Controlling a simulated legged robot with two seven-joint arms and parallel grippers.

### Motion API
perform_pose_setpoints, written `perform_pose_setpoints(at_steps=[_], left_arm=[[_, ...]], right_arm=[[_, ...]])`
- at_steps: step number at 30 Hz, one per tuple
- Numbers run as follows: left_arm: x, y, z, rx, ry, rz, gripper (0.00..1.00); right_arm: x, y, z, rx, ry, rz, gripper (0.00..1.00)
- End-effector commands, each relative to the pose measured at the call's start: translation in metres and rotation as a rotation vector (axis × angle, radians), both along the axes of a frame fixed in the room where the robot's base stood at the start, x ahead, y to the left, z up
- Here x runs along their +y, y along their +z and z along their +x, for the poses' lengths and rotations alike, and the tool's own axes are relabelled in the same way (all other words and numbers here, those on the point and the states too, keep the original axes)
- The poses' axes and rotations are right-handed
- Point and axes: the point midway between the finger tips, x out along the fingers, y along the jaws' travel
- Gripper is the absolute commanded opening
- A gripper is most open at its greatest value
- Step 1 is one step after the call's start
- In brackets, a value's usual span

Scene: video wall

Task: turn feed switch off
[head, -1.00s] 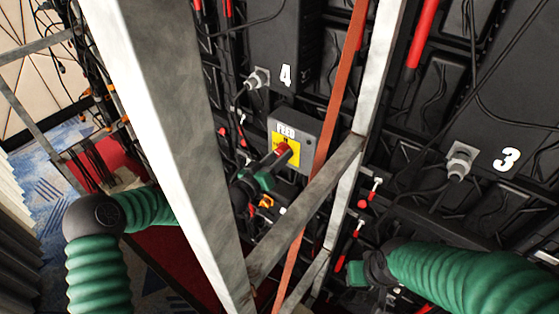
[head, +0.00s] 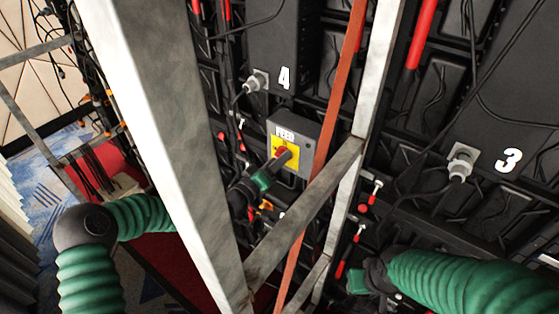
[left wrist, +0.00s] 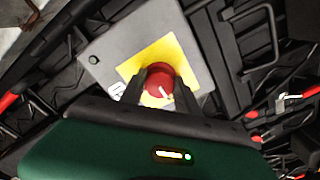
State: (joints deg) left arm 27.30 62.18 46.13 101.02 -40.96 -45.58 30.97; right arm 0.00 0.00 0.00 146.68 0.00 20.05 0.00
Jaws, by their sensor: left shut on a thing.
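The feed switch is a red rotary knob (head: 281,153) on a yellow plate (head: 291,157), set on a grey box (head: 304,139) labelled FEED. My left gripper (head: 276,163) reaches the knob from below, behind the big metal beam. In the left wrist view the gripper (left wrist: 158,86) has its two dark fingers on either side of the red knob (left wrist: 160,82), shut on it. A white mark on the knob runs slantwise in that view. My right gripper (head: 358,281) is at the lower middle, away from the box; its fingers are not clear.
A wide metal beam (head: 165,120) and a diagonal brace (head: 305,215) stand in front of the wall. An orange strap (head: 340,90) runs beside a thinner post. Cables hang around.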

Motion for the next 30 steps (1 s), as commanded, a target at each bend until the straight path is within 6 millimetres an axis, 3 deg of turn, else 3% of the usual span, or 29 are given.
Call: perform_pose_setpoints(at_steps=[3,4,8,20,23,30], left_arm=[[0.004,0.006,0.004,-0.012,0.011,-0.006,0.0],[0.004,0.006,0.004,-0.012,0.011,-0.006,0.42],[0.003,0.004,0.003,-0.009,0.008,-0.004,0.59],[0.006,0.0,-0.006,-0.003,0.003,0.0,0.6],[0.018,-0.001,-0.021,-0.003,0.004,0.0,0.6],[0.062,-0.002,-0.077,-0.003,0.008,0.001,0.6]], right_arm=[[0.0,0.001,0.0,0.0,0.0,0.0,0.37],[0.0,0.001,0.0,0.0,0.0,0.0,0.37],[0.0,0.0,0.0,0.0,0.0,0.0,0.37],[0.0,-0.003,0.0,0.0,0.0,0.0,0.37],[0.0,-0.007,0.0,0.0,0.0,0.0,0.37],[0.0,-0.019,0.0,0.0,0.0,0.0,0.37]])
